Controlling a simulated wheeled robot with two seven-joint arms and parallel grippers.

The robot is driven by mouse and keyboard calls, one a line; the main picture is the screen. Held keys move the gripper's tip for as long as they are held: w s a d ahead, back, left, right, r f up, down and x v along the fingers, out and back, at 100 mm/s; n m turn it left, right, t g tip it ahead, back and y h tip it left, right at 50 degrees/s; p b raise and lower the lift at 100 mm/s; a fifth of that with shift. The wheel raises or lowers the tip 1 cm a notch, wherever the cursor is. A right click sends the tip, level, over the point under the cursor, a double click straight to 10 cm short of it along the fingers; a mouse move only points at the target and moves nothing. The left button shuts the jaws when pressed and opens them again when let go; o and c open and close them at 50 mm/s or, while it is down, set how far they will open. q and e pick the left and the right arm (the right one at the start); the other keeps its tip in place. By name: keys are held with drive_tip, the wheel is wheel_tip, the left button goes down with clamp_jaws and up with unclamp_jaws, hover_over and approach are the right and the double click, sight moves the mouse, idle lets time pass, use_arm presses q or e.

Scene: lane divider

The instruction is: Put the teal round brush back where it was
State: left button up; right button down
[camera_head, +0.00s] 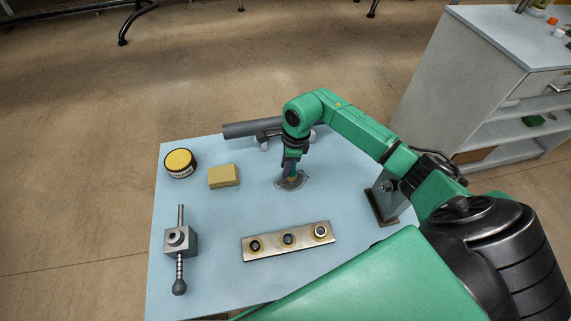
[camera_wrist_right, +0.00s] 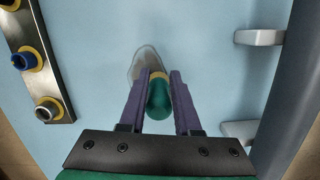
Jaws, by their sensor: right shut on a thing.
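In the head view the right gripper (camera_head: 291,172) points down over a grey, glassy-looking patch (camera_head: 298,182) on the table. The brush is mostly hidden by the fingers there. The patch also shows just beyond the fingertips in the wrist view (camera_wrist_right: 142,62). I cannot tell whether the brush touches it. My left gripper is not in view.
A metal strip (camera_head: 267,247) with three yellow-ringed sockets lies nearer me. A yellow block (camera_head: 223,176), a yellow-topped tin (camera_head: 180,161) and a metal clamp (camera_head: 180,241) stand left. A grey tube (camera_head: 240,129) lies behind, and a grey bracket (camera_head: 385,205) stands right. The light blue table (camera_head: 215,280) is otherwise clear.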

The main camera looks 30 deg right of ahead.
drive_tip(key=shift+f, duration=0.15)
drive_tip(key=c, duration=0.6)
unclamp_jaws()
drive_tip(key=shift+r, duration=0.2)
drive_tip(key=r+b, duration=0.1)
drive_tip(key=r, duration=0.2)
drive_tip(key=d+r+b, duration=0.1)
drive_tip(key=r, duration=0.3)
drive_tip(key=r+b, duration=0.1)
drive_tip(key=r, duration=0.3)
drive_tip(key=shift+s+d+r, duration=0.15)
drive_tip(key=shift+s+d, duration=0.2)
drive_tip(key=shift+d, duration=0.05)
drive_tip(key=shift+r, duration=0.3)
